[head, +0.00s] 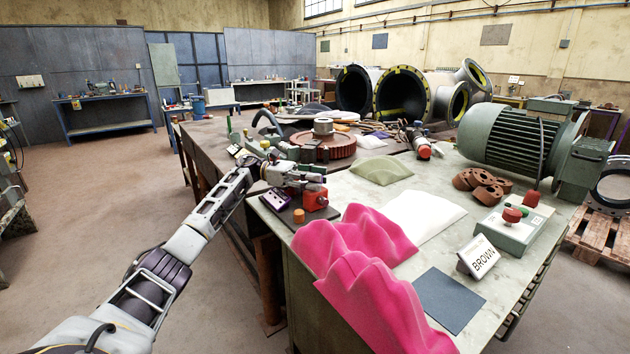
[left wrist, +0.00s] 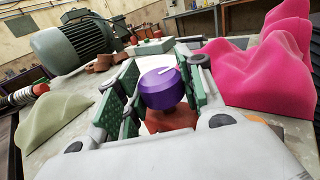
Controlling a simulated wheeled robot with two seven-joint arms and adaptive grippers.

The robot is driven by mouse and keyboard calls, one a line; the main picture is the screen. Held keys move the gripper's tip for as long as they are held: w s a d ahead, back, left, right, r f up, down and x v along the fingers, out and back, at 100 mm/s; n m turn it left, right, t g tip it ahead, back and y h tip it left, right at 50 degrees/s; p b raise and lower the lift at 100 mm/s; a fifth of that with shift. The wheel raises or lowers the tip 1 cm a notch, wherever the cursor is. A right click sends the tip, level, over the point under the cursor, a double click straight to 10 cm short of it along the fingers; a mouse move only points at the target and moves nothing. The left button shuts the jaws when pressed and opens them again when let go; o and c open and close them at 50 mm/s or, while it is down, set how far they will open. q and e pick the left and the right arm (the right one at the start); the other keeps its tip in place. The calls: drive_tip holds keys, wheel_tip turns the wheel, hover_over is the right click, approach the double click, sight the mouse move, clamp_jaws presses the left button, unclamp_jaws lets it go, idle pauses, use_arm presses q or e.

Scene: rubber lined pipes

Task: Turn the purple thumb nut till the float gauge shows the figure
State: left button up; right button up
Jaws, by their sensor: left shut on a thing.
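The purple thumb nut (left wrist: 161,88) stands upright on a red-brown body in the left wrist view, with a white mark on its top. My left gripper (left wrist: 155,92) has its green-padded fingers on either side of the nut and is shut on it. In the head view my left gripper (head: 308,182) is over a small red block (head: 315,197) near the bench's left edge, and the nut is mostly hidden by the fingers. I cannot make out a float gauge or its reading. My right gripper is not in view.
Crumpled pink sheeting (head: 360,270) lies close to the red block.

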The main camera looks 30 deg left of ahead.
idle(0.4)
use_arm(q)
drive_tip(key=o, duration=1)
drive_tip(key=shift+a, duration=0.1)
drive_tip(key=shift+v, duration=5.9)
